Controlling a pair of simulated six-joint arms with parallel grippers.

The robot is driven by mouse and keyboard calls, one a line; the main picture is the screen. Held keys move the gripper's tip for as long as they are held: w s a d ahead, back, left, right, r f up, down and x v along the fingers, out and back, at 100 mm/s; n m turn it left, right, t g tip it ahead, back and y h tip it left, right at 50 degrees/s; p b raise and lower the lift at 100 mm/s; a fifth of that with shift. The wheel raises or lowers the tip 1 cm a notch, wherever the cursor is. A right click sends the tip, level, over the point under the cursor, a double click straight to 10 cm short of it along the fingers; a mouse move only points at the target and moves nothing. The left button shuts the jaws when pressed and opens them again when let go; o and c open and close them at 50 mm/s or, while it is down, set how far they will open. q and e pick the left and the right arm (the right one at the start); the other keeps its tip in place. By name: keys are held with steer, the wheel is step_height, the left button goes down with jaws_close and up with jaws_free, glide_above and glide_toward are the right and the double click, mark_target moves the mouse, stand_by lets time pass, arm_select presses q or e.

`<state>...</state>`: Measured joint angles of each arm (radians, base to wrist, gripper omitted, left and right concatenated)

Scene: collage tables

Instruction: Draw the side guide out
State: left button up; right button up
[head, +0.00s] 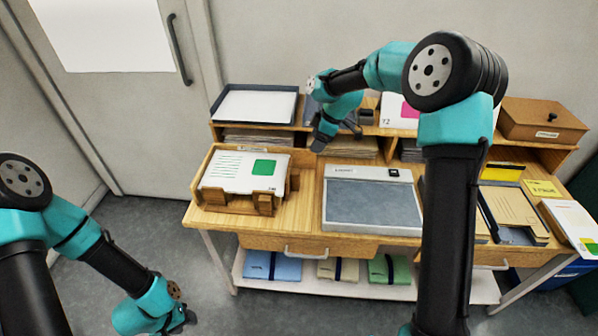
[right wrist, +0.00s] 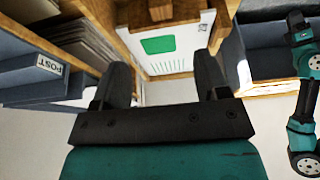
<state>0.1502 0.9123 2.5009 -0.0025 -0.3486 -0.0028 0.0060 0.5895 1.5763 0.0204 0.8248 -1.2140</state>
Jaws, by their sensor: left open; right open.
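A wooden paper holder (head: 199,180) stands on the left of the desk, with a stack of white sheets (head: 230,170) bearing a green block. An upright wooden piece at the holder's right side (head: 293,179) looks like the side guide, but I cannot tell for certain. My right gripper (head: 320,140) is open and empty, behind and to the right of the holder. In the right wrist view, the sheets (right wrist: 172,50) appear upside down beyond the open fingers (right wrist: 162,75). My left gripper (head: 186,319) hangs open and empty, low in front of the desk.
A grey-topped board (head: 372,205) lies right of the holder. A wooden shelf (head: 268,128) with a dark tray (head: 256,104) runs behind. A box labelled POST (right wrist: 35,80) is left in the wrist view. Folders (head: 272,266) lie on the lower shelf.

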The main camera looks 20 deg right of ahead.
mark_target(298, 172)
steer(key=x, duration=1.5)
steer(key=shift+a+f, duration=0.1)
steer(key=shift+f, duration=0.2)
